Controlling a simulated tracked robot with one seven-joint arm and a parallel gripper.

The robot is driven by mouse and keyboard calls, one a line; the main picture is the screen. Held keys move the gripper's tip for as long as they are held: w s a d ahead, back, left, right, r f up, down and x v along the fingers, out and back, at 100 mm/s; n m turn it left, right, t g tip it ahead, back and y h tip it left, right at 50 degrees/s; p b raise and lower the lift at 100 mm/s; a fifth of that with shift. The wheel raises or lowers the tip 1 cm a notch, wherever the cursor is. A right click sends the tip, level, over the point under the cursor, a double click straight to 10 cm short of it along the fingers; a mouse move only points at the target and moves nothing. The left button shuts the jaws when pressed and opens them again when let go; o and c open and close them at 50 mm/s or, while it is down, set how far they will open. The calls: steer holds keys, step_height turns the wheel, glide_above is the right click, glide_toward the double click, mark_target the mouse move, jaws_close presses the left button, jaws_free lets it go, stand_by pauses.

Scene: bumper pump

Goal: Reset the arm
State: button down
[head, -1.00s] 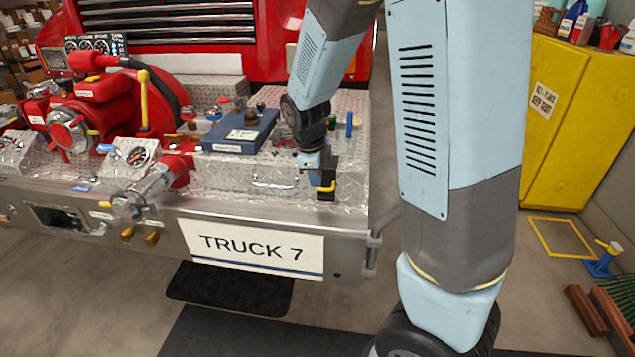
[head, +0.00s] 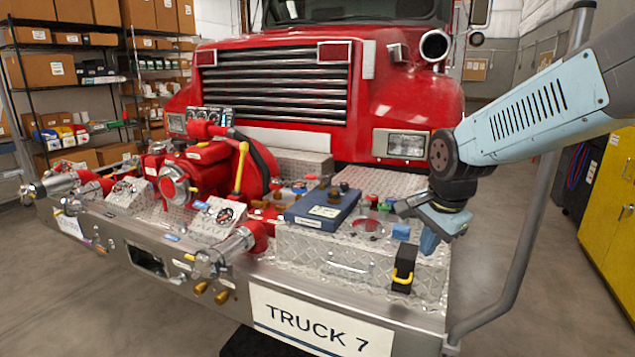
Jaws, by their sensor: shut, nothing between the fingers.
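My arm reaches in from the right in the head view. My gripper (head: 429,238) is above the right end of the truck's bumper deck, its fingers pointing down. It looks shut and empty.
A blue case (head: 322,208) lies on the deck with small knobs and colored parts behind it. The red pump (head: 190,175) and gauges are at left. A grey upright rail (head: 530,225) stands beside the bumper at right. A yellow cabinet (head: 608,210) is farther right.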

steer(key=s+d+r+n+t, duration=0.1)
steer(key=s+r+n+t, duration=0.1)
steer(key=s+r+n, duration=0.5)
steer(key=shift+s+d+r+n, duration=0.25)
steer(key=shift+s+n, duration=2.35)
steer(key=shift+s, duration=0.05)
